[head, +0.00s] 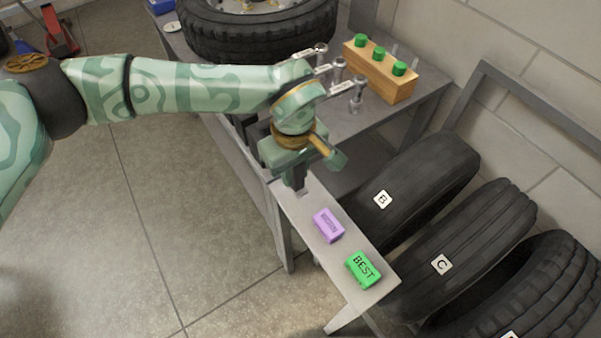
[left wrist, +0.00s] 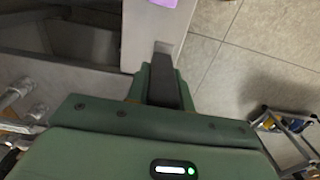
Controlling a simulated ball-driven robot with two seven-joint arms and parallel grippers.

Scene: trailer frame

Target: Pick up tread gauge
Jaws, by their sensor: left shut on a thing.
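My right gripper is in neither view.
A purple block (head: 328,226) and a green block marked BEST (head: 363,269) lie on the shelf. Tyres B (head: 425,180) and C (head: 470,235) stand to the right. A wooden block with green caps (head: 378,75) and a flat tyre (head: 255,40) are on the workbench.

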